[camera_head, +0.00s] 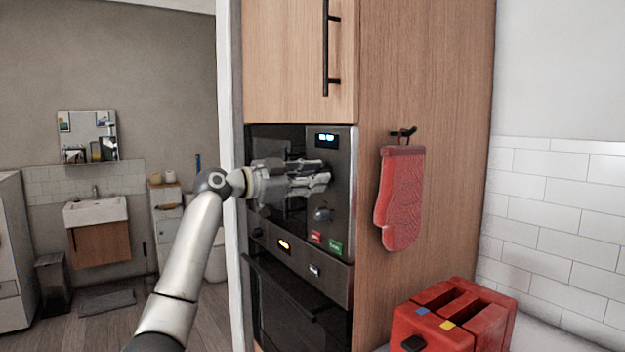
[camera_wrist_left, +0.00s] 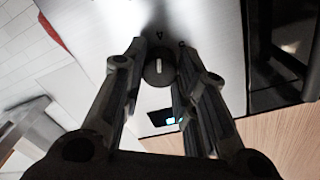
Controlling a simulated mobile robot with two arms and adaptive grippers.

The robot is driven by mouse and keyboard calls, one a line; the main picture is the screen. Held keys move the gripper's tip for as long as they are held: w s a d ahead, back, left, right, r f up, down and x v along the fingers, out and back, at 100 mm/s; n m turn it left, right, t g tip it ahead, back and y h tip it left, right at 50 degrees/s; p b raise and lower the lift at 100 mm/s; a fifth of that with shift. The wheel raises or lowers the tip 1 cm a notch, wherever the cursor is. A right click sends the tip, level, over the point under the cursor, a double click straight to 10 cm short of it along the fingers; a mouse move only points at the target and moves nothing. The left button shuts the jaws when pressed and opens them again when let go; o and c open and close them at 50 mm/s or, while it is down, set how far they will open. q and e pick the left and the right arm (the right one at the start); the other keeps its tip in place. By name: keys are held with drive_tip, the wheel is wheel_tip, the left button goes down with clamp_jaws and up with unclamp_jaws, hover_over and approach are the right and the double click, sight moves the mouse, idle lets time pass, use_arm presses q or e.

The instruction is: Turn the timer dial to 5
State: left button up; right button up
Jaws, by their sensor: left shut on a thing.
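The timer dial (camera_wrist_left: 158,72) is a round dark knob with a white line on it. It sits between the fingertips of my left gripper (camera_wrist_left: 160,60) in the left wrist view, and a small dark mark is on the panel beside it. In the head view the left gripper (camera_head: 325,175) reaches the microwave's control panel (camera_head: 342,190) from the left and hides the dial. It is shut on the dial. A lit display (camera_head: 326,139) is above the gripper; it also shows in the left wrist view (camera_wrist_left: 168,120). My right gripper is not in view.
A second knob (camera_head: 323,214) is below the gripper, with red (camera_head: 316,237) and green (camera_head: 335,248) buttons under it. An oven (camera_head: 290,300) is below. A red mitt (camera_head: 402,200) hangs on the cabinet side. A red toaster (camera_head: 455,320) stands front right.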

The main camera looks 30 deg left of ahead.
use_arm(q)
drive_tip(key=shift+f+m+y, duration=0.15)
drive_tip(key=shift+m+y, duration=0.25)
drive_tip(key=shift+m, duration=4.4)
drive_tip(key=o, duration=1)
drive_tip(key=shift+o, duration=0.2)
drive_tip(key=v, duration=1.2)
drive_tip(key=shift+a, duration=0.1)
